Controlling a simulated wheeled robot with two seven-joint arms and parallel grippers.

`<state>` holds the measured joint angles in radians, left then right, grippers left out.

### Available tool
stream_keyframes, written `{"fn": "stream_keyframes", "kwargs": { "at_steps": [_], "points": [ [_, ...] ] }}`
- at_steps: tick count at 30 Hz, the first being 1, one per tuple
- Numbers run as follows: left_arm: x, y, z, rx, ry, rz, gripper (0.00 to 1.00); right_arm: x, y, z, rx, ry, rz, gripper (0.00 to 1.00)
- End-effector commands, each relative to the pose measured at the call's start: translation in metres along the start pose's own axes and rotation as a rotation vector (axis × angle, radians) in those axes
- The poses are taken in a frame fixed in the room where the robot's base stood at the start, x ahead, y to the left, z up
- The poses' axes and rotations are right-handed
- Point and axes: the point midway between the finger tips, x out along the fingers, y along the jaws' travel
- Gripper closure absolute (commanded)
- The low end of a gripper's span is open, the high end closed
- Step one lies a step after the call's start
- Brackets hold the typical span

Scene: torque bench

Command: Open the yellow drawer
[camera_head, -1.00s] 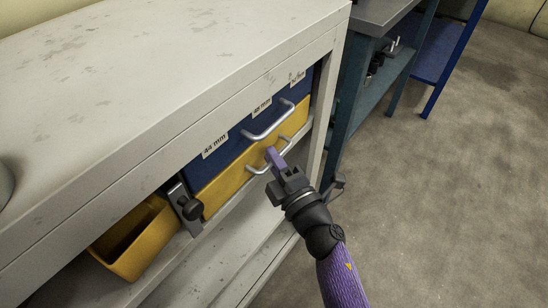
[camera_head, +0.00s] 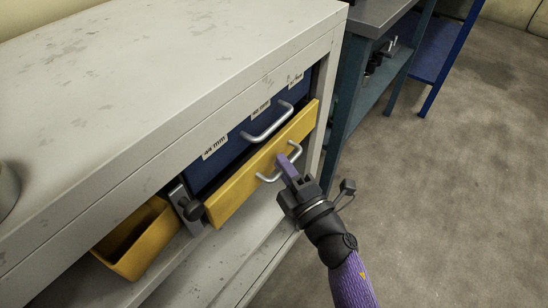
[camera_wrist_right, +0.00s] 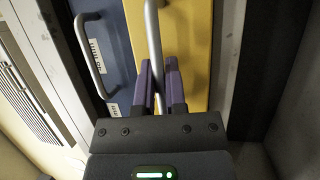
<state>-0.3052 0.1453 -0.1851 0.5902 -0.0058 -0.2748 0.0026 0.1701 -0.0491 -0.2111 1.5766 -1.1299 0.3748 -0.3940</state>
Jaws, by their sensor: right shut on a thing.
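The yellow drawer (camera_head: 247,181) sits below the blue drawer in the bench and stands a little way out, its front ahead of the blue front. Its silver handle (camera_head: 267,179) is partly hidden by my fingers. My right gripper (camera_head: 287,166) is shut on this handle. In the right wrist view, the purple fingers (camera_wrist_right: 161,82) lie on both sides of the handle bar (camera_wrist_right: 153,40), in front of the yellow drawer front (camera_wrist_right: 196,50). My left gripper is not in view.
The blue drawer (camera_head: 225,152) above is shut, with its own silver handle (camera_head: 268,123). A yellow bin (camera_head: 135,240) is on the lower left shelf. Open floor (camera_head: 440,200) lies to the right.

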Motion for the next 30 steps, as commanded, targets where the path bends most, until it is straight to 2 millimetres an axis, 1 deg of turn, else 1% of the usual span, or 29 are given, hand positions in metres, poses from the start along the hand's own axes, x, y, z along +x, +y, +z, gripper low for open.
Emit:
{"fn": "stream_keyframes", "kwargs": {
  "at_steps": [1, 3, 12, 18, 24, 30],
  "points": [
    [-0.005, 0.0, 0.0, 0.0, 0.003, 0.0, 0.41, -0.01, 0.004, 0.004, -0.002, -0.001, -0.004, 1.0],
    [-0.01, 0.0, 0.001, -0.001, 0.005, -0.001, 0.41, -0.025, 0.007, 0.01, -0.002, -0.002, -0.005, 1.0],
    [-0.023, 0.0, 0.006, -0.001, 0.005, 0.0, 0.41, -0.093, 0.019, 0.038, -0.002, -0.001, -0.006, 1.0],
    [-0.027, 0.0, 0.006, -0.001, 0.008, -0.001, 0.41, -0.13, 0.026, 0.054, -0.001, -0.001, -0.005, 1.0],
    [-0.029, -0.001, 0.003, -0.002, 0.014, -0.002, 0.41, -0.155, 0.031, 0.064, -0.001, -0.001, -0.004, 1.0],
    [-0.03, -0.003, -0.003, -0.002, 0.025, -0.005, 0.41, -0.166, 0.033, 0.069, 0.0, -0.001, -0.003, 1.0]
  ]
}}
